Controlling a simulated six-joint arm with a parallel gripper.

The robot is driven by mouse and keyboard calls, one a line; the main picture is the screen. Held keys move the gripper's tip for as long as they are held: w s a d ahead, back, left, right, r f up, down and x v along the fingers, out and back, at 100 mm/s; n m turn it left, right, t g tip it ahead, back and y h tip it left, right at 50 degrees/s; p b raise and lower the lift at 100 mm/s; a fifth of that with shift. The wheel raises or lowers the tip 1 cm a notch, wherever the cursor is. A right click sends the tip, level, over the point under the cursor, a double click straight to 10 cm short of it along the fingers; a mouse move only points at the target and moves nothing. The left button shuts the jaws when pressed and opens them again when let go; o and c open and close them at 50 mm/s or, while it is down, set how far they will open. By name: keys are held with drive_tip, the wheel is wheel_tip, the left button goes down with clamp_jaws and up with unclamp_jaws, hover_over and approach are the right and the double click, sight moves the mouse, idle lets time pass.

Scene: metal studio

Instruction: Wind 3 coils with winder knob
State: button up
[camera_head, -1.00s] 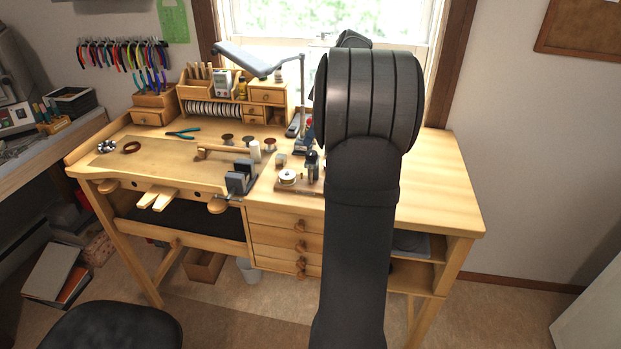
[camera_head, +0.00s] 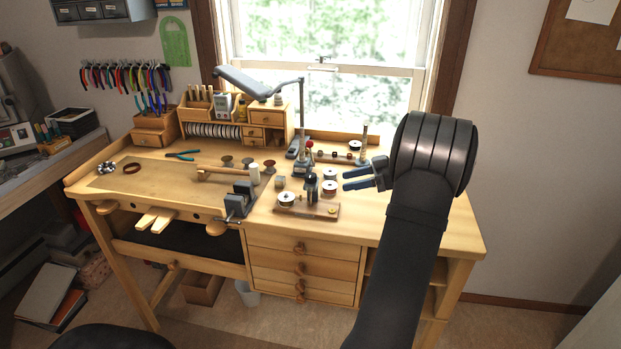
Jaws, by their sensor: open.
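A small winder-like device stands on the bench with a wooden base (camera_head: 298,210), a white-topped spool (camera_head: 286,198) on its left and a dark upright post (camera_head: 312,186) in its middle. A small brass round piece (camera_head: 333,211) sits at the base's right end; I cannot tell for certain which part is the winder knob. My gripper (camera_head: 347,180) is open, with its two blue-grey fingers pointing left. It is right of the device, apart from it in the picture, with nothing visible between the fingers. Any coils are too small to make out.
A red-topped stand (camera_head: 310,149) and small spools (camera_head: 330,187) are behind and beside the device. A dark vise (camera_head: 240,200) sits at its left, and a lamp (camera_head: 255,84) reaches over the back. The right part of the bench top (camera_head: 455,235) is clear.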

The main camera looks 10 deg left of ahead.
sight(310, 175)
drive_tip(key=d+t+y, duration=0.2)
drive_tip(key=d+y, duration=0.2)
drive_tip(key=d, duration=0.2)
drive_tip(key=a, duration=1.7)
drive_tip(key=shift+w+a+f, duration=0.2)
drive_tip(key=shift+a+f, duration=0.1)
drive_tip(key=shift+f, duration=0.05)
drive_tip(key=c, duration=1)
drive_tip(key=shift+m, duration=0.3)
drive_tip(key=shift+m+t, duration=0.3)
drive_tip(key=shift+t, duration=0.3)
drive_tip(key=m+t+h, duration=0.1)
drive_tip(key=m+t, duration=0.1)
drive_tip(key=t, duration=0.2)
drive_tip(key=m+t+h, duration=0.2)
drive_tip(key=m+t, duration=0.1)
drive_tip(key=t, duration=0.1)
drive_tip(key=shift+s, duration=0.1)
drive_tip(key=m+t+h, duration=0.6)
drive_tip(key=shift+f+t+h, duration=0.15)
drive_tip(key=shift+t+h, duration=0.15)
drive_tip(key=shift+m+h, duration=0.3)
drive_tip(key=shift+m, duration=0.1)
